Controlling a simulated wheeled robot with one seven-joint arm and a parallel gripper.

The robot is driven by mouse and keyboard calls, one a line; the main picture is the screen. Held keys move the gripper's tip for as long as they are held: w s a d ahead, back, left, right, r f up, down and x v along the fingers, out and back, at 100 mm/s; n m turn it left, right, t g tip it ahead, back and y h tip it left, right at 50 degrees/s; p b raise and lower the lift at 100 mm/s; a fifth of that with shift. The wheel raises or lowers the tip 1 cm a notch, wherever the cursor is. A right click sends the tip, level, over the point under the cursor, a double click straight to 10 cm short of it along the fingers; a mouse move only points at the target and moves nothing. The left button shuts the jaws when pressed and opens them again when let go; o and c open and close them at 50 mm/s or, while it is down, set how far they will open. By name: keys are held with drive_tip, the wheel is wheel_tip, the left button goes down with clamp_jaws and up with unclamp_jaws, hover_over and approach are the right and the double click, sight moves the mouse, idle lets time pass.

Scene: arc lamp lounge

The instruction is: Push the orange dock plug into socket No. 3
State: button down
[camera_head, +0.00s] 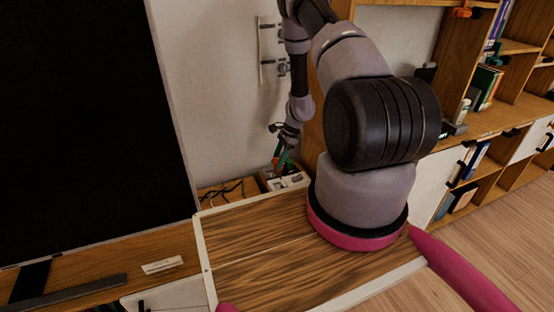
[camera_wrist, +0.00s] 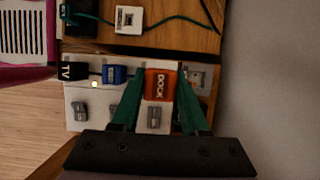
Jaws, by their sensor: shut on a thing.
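The orange dock plug (camera_wrist: 161,84), lettered DOCK, is between the green fingers of my gripper (camera_wrist: 160,96) in the wrist view. The gripper is shut on it. The plug lies over the third position of the white socket strip (camera_wrist: 68,122); I cannot tell how far it is in. A black TV plug (camera_wrist: 73,71) and a blue plug (camera_wrist: 114,74) sit to its left. A bare socket (camera_wrist: 198,78) shows to its right. In the head view my gripper (camera_head: 284,158) is small, just above the strip (camera_head: 290,182), and the plug is hard to make out.
A white adapter (camera_wrist: 129,19) and a green cable lie on the wood beyond the strip. Dark cables (camera_head: 226,190) lie left of the strip in the head view. A wall (camera_head: 215,85) stands close behind. A large black screen (camera_head: 85,120) stands at left and shelves (camera_head: 490,120) at right.

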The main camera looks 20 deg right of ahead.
drive_tip(key=shift+s, duration=0.1)
idle(0.3)
drive_tip(key=shift+f, duration=2.9)
drive_tip(key=shift+f, duration=1.6)
drive_tip(key=shift+c, duration=1.7)
unclamp_jaws()
drive_tip(key=v, duration=1)
drive_tip(key=shift+d+r, duration=0.25)
drive_tip(key=shift+r, duration=0.1)
